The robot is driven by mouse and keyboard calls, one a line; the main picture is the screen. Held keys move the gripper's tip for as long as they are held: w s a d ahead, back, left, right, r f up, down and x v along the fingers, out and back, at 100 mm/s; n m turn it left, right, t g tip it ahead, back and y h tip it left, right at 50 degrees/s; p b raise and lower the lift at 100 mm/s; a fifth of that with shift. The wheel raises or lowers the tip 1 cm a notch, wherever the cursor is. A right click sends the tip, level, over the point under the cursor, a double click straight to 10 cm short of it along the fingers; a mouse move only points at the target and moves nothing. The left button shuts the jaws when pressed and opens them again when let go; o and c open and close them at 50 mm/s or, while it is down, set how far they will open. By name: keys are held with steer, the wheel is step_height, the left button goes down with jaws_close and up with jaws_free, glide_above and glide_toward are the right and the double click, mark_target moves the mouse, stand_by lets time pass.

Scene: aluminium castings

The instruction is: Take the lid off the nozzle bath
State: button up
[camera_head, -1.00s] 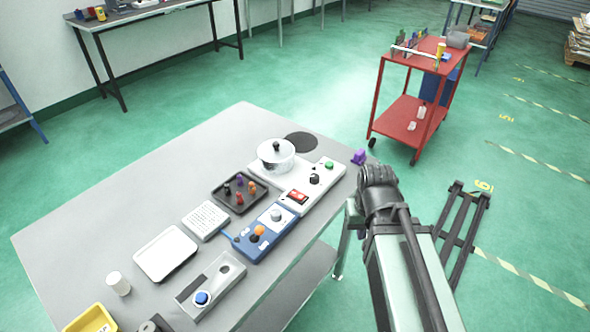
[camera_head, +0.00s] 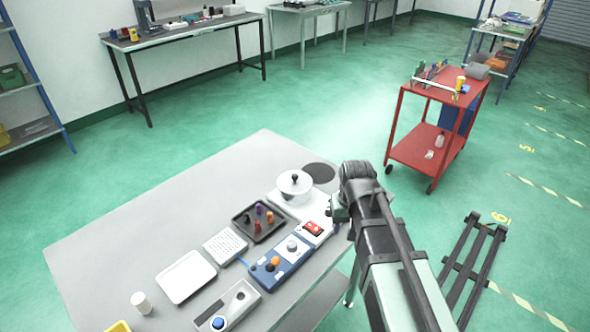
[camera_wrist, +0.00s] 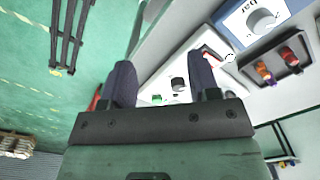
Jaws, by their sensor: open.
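The nozzle bath (camera_head: 293,194) is a round white pot at the back right of the grey table, on a white control unit. Its lid (camera_head: 286,180) is on it, with a black knob (camera_head: 295,175) on top. My gripper (camera_wrist: 163,80) is open and empty, its two dark fingers apart in the wrist view. In the head view my wrist is just right of the bath, over the control unit's right part, and the fingertips are mostly hidden. The wrist view shows the control unit's panel (camera_wrist: 165,88) between and beyond the fingers; the bath is not clearly visible there.
A black tray (camera_head: 240,232) with small coloured pieces, a blue device (camera_head: 262,283) and a white tray (camera_head: 172,290) lie nearer on the table. A dark disc (camera_head: 319,172) is behind the bath. A red cart (camera_head: 408,150) stands to the right.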

steer(key=w+a+r+p, duration=0.2)
steer(key=w+a+r, duration=0.3)
steer(key=w, duration=0.4)
steer(key=w+a+r+p, duration=0.3)
steer(key=w+a, duration=0.4)
steer(key=w, duration=0.2)
steer(key=b, duration=0.2)
glide_toward(295, 175)
step_height(295, 175, down, 10)
steer(key=b, duration=1)
steer(key=shift+a+r, duration=0.1)
steer(key=shift+r, duration=0.25)
jaws_close()
steer(key=shift+r, duration=0.1)
